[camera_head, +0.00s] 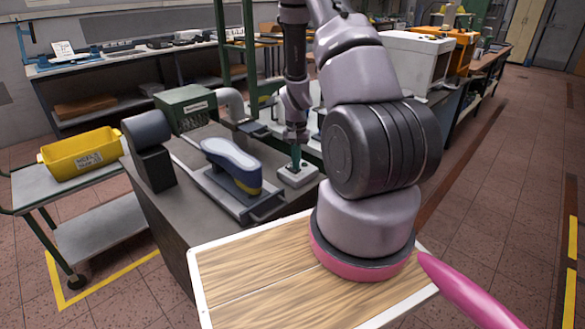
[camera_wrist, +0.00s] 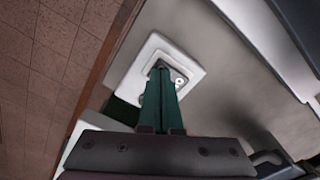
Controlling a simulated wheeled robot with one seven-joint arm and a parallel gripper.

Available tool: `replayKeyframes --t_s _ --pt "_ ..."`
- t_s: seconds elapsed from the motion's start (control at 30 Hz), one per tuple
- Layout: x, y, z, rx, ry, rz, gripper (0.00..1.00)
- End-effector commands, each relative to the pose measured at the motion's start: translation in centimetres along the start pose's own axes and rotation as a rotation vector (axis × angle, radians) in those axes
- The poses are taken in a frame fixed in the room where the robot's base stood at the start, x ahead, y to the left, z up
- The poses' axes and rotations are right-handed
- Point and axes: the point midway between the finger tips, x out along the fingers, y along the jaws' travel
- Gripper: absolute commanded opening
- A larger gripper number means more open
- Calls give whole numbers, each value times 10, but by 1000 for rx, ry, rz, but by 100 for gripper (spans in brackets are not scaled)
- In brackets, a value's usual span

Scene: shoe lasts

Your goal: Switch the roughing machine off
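The roughing machine is a dark grey bench (camera_head: 165,232) with a black roller head (camera_head: 147,133) and a green box (camera_head: 186,107) at its back. A small white switch box (camera_head: 297,177) sits on its right end; it also shows in the wrist view (camera_wrist: 138,70), with a grey raised part in its middle. My gripper (camera_head: 295,165) points down over this box, its green fingers close together with no clear gap. In the wrist view the fingertips (camera_wrist: 160,66) are at the raised part and cover some of it. Contact and the switch's position cannot be told.
A blue and yellow shoe last (camera_head: 232,165) rests on a metal slide left of the switch box. A yellow bin (camera_head: 84,154) stands on a trolley at the left. A wooden board (camera_head: 255,280) with a white rim lies in front. Benches line the back.

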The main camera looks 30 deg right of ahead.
Motion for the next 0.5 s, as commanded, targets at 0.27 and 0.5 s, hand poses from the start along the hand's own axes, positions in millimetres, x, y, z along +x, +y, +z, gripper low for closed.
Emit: replayKeyframes --t_s 0.27,0.5 --pt "-13 0 0 -1 1 -1 0" --pt "-33 0 -1 0 2 -1 0"
